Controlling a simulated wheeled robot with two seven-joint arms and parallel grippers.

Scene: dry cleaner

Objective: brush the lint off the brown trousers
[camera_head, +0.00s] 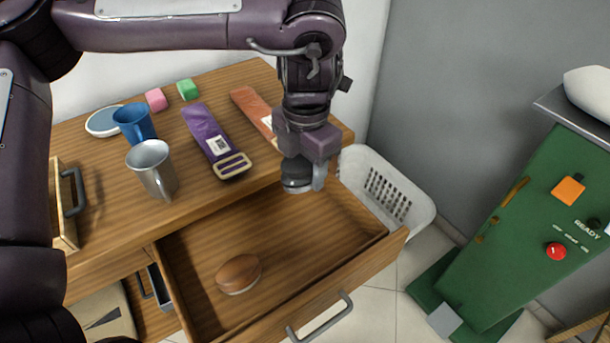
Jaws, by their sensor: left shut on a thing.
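My left gripper (304,178) points down above the right part of an open wooden drawer. It is shut on a small dark rounded object (296,170) with a pale lower edge. The fingers hide part of this object, and I cannot tell what it is. A brown oval brush-like object (239,273) with a pale underside lies on the drawer floor, apart from the gripper. I see no brown trousers in this view. My right gripper is not in view.
The drawer (310,300) sticks out below a wooden counter (95,215). A white basket (385,190) stands behind the drawer; a green machine (530,225) stands right.

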